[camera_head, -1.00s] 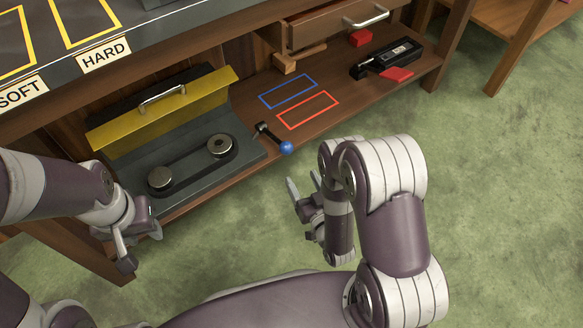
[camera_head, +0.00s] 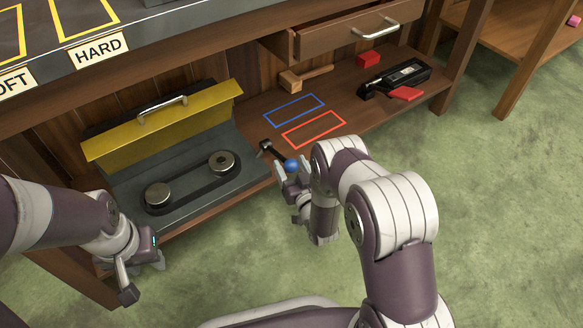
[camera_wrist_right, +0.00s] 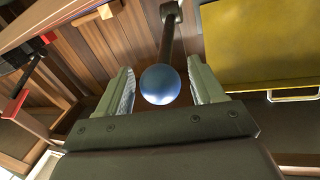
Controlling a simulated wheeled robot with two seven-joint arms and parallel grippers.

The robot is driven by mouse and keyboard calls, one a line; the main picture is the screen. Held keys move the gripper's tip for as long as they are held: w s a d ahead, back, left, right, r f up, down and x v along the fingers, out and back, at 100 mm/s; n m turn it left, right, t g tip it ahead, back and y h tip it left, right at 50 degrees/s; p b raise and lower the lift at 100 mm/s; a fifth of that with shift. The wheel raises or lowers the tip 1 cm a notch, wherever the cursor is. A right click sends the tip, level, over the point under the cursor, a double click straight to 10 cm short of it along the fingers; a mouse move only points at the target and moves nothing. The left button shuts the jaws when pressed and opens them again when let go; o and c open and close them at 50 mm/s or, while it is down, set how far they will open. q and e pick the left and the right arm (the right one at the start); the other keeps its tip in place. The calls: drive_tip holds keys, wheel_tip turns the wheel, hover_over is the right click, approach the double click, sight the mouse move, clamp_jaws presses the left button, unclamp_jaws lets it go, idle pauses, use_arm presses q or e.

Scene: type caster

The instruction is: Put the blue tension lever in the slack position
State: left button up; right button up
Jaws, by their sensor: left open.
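The tension lever, a dark arm (camera_head: 271,149) with a blue ball knob (camera_head: 291,166), sticks out at the right end of the belt unit (camera_head: 190,185). In the right wrist view the blue knob (camera_wrist_right: 160,84) sits between the two fingers of my right gripper (camera_wrist_right: 160,92), with a visible gap on each side. The lever's dark shaft (camera_wrist_right: 171,35) runs away from the knob. In the head view my right gripper (camera_head: 292,178) is at the knob and partly hides it. My left gripper (camera_head: 142,278) is open and empty, low at the left, in front of the bench.
The belt unit has two metal rollers and a raised yellow cover (camera_head: 165,125) with a handle. Blue (camera_head: 294,108) and red (camera_head: 314,129) outlines mark the shelf. A wooden mallet (camera_head: 303,78), a red block (camera_head: 369,59) and a black tool (camera_head: 398,78) lie further right.

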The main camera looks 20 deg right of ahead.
sight(280, 156)
clamp_jaws()
drive_tip(key=shift+w+r+g+p, duration=0.1)
drive_tip(key=shift+r+g+p, duration=0.2)
drive_tip(key=shift+r+p, duration=0.5)
drive_tip(key=w+r+g+p, duration=0.1)
drive_tip(key=r+p, duration=0.1)
drive_tip(key=p, duration=0.2)
drive_tip(key=w+a+r+g+p, duration=0.1)
drive_tip(key=r+g+p, duration=0.1)
drive_tip(key=p, duration=0.2)
drive_tip(key=w+r+n+g+h+p, duration=0.1)
drive_tip(key=r+g+p, duration=0.1)
drive_tip(key=p, duration=0.3)
drive_tip(key=shift+w+a, duration=0.15)
drive_tip(key=shift+w+a+r+n+g+p, duration=0.15)
drive_tip(key=shift+w+r+g+p, duration=0.1)
drive_tip(key=shift+w+g+p, duration=0.2)
drive_tip(key=shift+w+a+r+n+g+p, duration=0.1)
drive_tip(key=shift+w+r+n+g+p, duration=0.1)
drive_tip(key=shift+w+g+p, duration=0.3)
drive_tip(key=shift+w+a+r+g+h+p, duration=0.25)
drive_tip(key=shift+w+g+h+p, duration=0.15)
drive_tip(key=shift+g, duration=0.25)
drive_tip(key=shift+o, duration=0.6)
unclamp_jaws()
drive_tip(key=shift+f, duration=0.1)
